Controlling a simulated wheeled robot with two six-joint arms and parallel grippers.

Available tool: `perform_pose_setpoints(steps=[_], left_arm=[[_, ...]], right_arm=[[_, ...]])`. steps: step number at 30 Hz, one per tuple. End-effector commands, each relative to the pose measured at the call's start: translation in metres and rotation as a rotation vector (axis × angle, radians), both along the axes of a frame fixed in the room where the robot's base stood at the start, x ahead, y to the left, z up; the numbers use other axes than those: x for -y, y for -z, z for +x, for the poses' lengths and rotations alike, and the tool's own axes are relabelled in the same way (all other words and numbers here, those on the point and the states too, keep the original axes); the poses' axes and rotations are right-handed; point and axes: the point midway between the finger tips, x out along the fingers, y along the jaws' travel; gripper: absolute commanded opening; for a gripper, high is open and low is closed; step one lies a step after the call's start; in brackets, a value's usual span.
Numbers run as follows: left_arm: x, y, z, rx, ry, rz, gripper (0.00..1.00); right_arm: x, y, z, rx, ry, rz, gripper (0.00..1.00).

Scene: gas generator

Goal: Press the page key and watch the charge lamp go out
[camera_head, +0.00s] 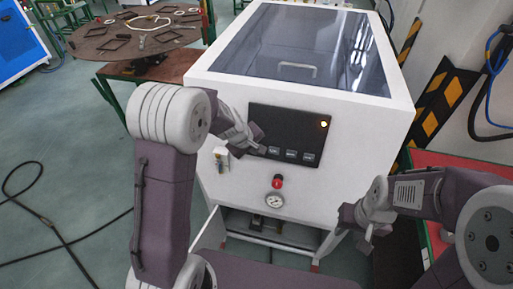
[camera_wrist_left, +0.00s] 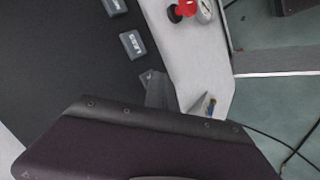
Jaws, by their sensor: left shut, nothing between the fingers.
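A black control panel (camera_head: 288,133) is on the front of a white machine. A lamp (camera_head: 323,124) glows pale orange at its upper right. Three grey keys sit in a row along its lower edge: a left key (camera_head: 274,151), a middle key (camera_head: 291,154) and a right key (camera_head: 308,157). In the left wrist view the fingers (camera_wrist_left: 156,90) partly cover the nearest key (camera_wrist_left: 146,78); contact cannot be told. My right gripper (camera_head: 374,233) hangs right of the machine's front, away from the panel.
A red knob (camera_head: 277,181) and a pressure gauge (camera_head: 275,201) are below the panel. A small valve fitting (camera_head: 221,155) is at its left. An open lower bay (camera_head: 270,228) is underneath. A round brown table (camera_head: 130,38) stands behind left. Black cable lies on the left floor.

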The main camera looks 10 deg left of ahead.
Motion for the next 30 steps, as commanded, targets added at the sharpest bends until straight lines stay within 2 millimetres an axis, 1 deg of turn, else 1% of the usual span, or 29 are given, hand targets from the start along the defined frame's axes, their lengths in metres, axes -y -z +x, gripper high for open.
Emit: perform_pose_setpoints(steps=[9,18,27,30], left_arm=[[0.000,0.000,-0.001,0.001,0.000,0.000,0.00],[-0.001,-0.004,-0.015,0.001,0.000,0.000,0.00],[-0.001,-0.005,-0.017,0.001,0.000,0.001,0.00],[-0.001,-0.007,-0.023,0.001,0.000,0.000,0.00]], right_arm=[[0.000,0.001,0.000,0.000,0.000,0.000,0.36],[0.000,0.006,0.000,0.000,0.000,0.000,0.36],[0.000,0.006,0.000,0.000,0.000,0.000,0.36],[0.000,0.008,0.000,0.000,0.000,0.000,0.36]])
